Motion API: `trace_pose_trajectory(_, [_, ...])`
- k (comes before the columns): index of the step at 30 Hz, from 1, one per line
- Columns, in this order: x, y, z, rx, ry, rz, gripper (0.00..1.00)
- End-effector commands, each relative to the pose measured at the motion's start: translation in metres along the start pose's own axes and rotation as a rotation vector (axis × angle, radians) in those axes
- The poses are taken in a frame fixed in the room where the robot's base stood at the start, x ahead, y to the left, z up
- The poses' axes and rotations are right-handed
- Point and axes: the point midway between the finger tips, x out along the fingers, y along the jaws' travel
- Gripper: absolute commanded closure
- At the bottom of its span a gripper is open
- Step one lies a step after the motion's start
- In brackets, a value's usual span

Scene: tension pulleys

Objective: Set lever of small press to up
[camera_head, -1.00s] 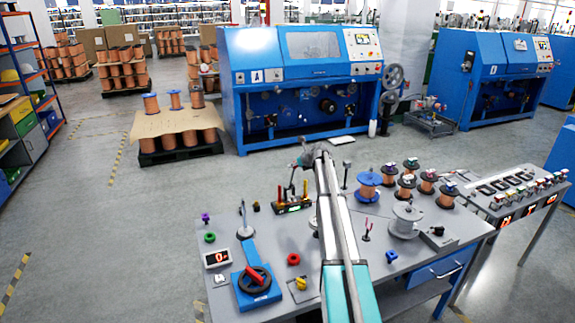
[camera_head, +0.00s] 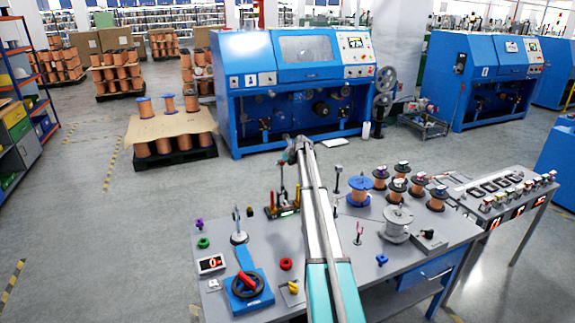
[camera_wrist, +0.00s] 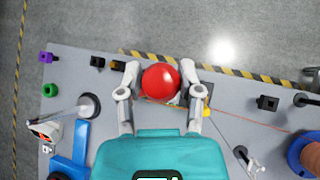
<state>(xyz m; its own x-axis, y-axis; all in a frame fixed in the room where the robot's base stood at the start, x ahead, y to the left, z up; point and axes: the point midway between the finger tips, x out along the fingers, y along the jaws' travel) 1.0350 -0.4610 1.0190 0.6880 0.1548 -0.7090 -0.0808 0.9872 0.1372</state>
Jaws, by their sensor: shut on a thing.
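In the wrist view, a red ball knob (camera_wrist: 160,82) sits between the two fingers of my gripper (camera_wrist: 161,92). The fingers are closed against its sides. I take it for the lever knob of the small press; the lever's shaft and the press body below are mostly hidden by the knob and my gripper. In the head view, my gripper (camera_head: 292,152) is at the far end of my arm, above the table's back edge. A low dark device with coloured posts (camera_head: 281,210) stands below it. The knob cannot be made out in the head view.
The grey table (camera_head: 225,223) holds a blue device with a black handwheel (camera_head: 245,285), a small readout (camera_head: 211,263), a red ring (camera_head: 286,264) and wire spools (camera_head: 397,222) at right.

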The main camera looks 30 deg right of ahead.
Motion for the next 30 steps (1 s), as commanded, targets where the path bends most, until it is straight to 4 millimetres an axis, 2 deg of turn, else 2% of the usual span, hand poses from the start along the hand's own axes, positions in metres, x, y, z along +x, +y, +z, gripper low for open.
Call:
trace_pose_trajectory(13, [0.0005,-0.0033,0.0026,0.003,-0.005,-0.002,1.00])
trace_pose_trajectory(14, [0.0004,-0.0035,0.0025,0.003,-0.005,-0.002,0.52])
trace_pose_trajectory(19, [-0.0001,-0.0042,0.0019,0.003,-0.004,-0.003,0.20])
trace_pose_trajectory(30, [-0.0007,-0.0053,0.0010,0.004,-0.002,-0.004,0.19])
